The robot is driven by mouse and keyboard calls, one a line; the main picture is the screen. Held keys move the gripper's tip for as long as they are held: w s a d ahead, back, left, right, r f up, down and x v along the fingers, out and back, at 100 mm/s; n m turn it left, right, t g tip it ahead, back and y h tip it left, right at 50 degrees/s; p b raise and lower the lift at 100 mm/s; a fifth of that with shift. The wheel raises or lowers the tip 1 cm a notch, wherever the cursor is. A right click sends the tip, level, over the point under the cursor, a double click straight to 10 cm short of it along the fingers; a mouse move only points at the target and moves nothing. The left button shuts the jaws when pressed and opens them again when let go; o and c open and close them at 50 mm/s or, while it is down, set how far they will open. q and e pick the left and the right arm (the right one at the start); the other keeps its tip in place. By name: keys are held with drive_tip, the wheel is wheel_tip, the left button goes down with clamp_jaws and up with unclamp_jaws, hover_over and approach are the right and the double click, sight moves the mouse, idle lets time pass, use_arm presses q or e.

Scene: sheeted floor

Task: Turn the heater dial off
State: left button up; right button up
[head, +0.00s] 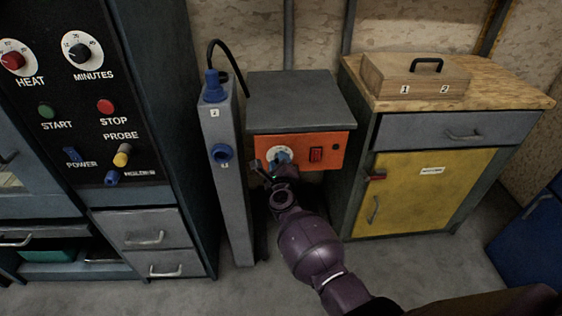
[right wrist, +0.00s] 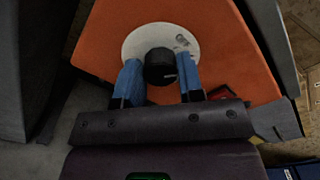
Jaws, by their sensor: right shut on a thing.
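The heater is a grey box with an orange front panel (head: 261,145), standing between a tall grey post and a wooden-topped cabinet. Its dial is a white disc (head: 284,152) with a black knob (right wrist: 160,66), which shows clearly in the right wrist view. My right gripper (head: 275,165) reaches up to the dial from below. Its blue fingers (right wrist: 160,76) stand on both sides of the black knob and are shut on it. The marks on the disc are mostly too small or covered to read. My left gripper is out of view.
A red switch (head: 316,155) sits right of the dial on the panel. The grey post (head: 226,190) with blue plugs stands close on the left. The cabinet with a yellow door (head: 420,190) and a wooden box (head: 388,80) on top is on the right. A control panel (head: 75,130) is far left.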

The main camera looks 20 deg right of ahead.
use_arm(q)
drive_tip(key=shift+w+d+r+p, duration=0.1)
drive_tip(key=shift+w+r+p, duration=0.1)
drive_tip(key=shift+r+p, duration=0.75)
use_arm(e)
drive_tip(key=shift+f+n, duration=0.1)
drive_tip(key=shift+n, duration=3.6)
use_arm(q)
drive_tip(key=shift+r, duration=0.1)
use_arm(e)
drive_tip(key=o, duration=0.9)
use_arm(q)
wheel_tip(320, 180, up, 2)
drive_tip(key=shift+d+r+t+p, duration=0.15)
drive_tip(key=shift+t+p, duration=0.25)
drive_tip(key=shift+p, duration=0.8)
use_arm(e)
drive_tip(key=v, duration=1.1)
drive_tip(key=shift+w, duration=0.1)
